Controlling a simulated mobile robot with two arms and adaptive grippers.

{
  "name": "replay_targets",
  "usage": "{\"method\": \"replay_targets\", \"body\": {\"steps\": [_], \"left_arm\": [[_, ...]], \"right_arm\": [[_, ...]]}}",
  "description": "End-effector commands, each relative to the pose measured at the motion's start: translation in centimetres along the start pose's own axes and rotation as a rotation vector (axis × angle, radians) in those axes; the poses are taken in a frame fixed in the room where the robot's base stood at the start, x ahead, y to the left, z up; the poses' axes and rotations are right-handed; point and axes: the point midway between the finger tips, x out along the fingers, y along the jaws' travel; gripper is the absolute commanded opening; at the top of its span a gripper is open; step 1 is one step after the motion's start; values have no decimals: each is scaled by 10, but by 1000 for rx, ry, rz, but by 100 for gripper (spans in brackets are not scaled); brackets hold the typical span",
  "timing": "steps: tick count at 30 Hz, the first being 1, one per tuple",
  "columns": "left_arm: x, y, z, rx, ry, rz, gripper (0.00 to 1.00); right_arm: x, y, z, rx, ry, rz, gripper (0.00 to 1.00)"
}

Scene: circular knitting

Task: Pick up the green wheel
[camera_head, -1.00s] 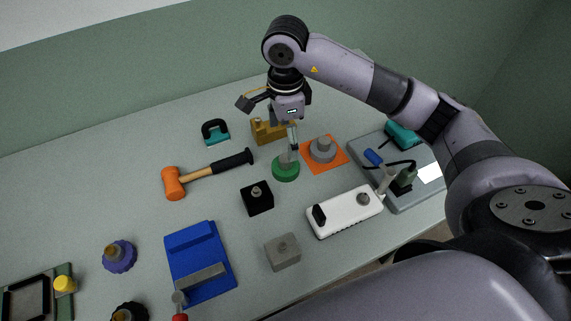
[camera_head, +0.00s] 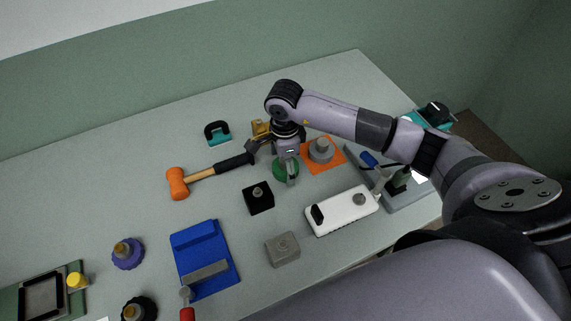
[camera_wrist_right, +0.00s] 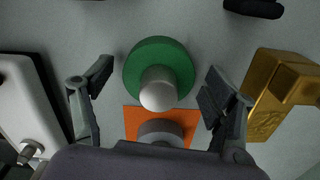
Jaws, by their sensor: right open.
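The green wheel (camera_head: 281,170) lies on the table with a grey round knob on top. In the right wrist view the green wheel (camera_wrist_right: 146,58) sits between the spread fingers, with its knob toward the camera. My right gripper (camera_head: 290,180) is low over the wheel and hides part of it in the head view. In the wrist view my right gripper (camera_wrist_right: 158,85) is open, one finger on each side of the wheel and apart from it. My left gripper is not in view.
An orange plate with a grey knob (camera_head: 321,150) is close to the right of the wheel. A yellow-brown block (camera_head: 261,128) stands just behind. A black block (camera_head: 258,198), a white device (camera_head: 343,210) and a hammer (camera_head: 200,173) lie around it.

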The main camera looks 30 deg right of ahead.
Motion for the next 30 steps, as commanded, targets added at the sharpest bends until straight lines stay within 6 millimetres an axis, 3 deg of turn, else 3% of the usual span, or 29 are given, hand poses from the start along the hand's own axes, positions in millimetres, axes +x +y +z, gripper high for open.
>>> {"method": "replay_targets", "body": {"steps": [3, 25, 30], "left_arm": [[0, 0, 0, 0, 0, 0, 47], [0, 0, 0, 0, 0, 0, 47], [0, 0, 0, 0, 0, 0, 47]], "right_arm": [[0, 0, 0, 0, 0, 0, 78], [0, 0, 0, 0, 0, 1, 29], [0, 0, 0, 0, 0, 0, 28]]}}
